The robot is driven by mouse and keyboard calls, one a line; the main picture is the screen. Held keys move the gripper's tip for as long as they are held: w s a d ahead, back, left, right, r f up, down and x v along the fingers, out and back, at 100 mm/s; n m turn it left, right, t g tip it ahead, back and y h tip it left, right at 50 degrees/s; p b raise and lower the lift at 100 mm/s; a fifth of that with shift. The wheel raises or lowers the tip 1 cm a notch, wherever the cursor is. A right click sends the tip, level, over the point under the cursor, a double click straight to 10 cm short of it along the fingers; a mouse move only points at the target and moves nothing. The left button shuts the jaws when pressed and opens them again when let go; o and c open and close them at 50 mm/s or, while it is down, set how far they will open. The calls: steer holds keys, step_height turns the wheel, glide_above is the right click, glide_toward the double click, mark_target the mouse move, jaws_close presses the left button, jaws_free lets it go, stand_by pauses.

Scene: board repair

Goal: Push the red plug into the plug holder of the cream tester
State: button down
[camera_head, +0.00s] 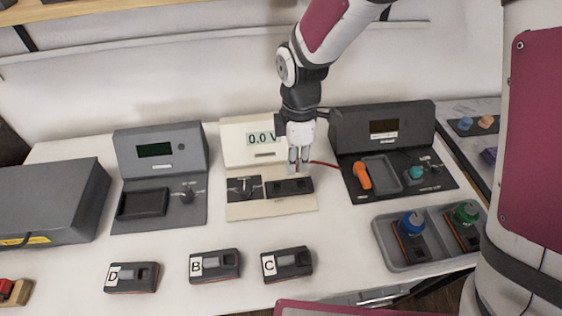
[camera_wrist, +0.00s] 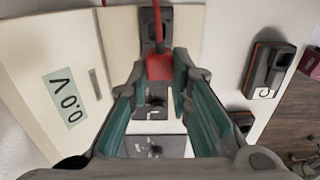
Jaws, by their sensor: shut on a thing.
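The cream tester (camera_head: 267,206) stands mid-table with "0.0 V" on its display; it also shows in the wrist view (camera_wrist: 115,35). Its plug holder (camera_head: 300,186) is the dark block on the right of its base, also in the wrist view (camera_wrist: 148,32). My gripper (camera_head: 298,166) is over this holder, pointing down. In the wrist view its teal-padded fingers (camera_wrist: 158,78) are shut on the red plug (camera_wrist: 158,66). A red cable (camera_head: 323,164) runs right from the gripper. The plug's lower end is hidden, so I cannot tell whether it touches or sits in the holder.
A grey tester (camera_head: 165,151) stands left, a dark tester (camera_head: 385,128) with an orange-handled tool (camera_head: 361,176) right. Modules D (camera_head: 132,278), B (camera_head: 215,266) and C (camera_head: 287,264) lie in front. A grey tray (camera_head: 386,243) holds blue- and green-topped items at right.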

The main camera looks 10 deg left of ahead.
steer(key=shift+w+d, duration=0.25)
steer(key=shift+d, duration=0.05)
steer(key=shift+w+d+f, duration=0.1)
steer(key=shift+d+f, duration=0.05)
steer(key=shift+f, duration=0.1)
steer(key=shift+f+b, duration=1.8)
steer(key=shift+f, duration=0.7)
steer(key=shift+f+b, duration=0.45)
steer(key=shift+f, duration=0.55)
stand_by(1.1)
steer(key=c, duration=1.1)
jaws_free()
steer(key=shift+r+p, duration=1.3)
steer(key=shift+r, duration=0.45)
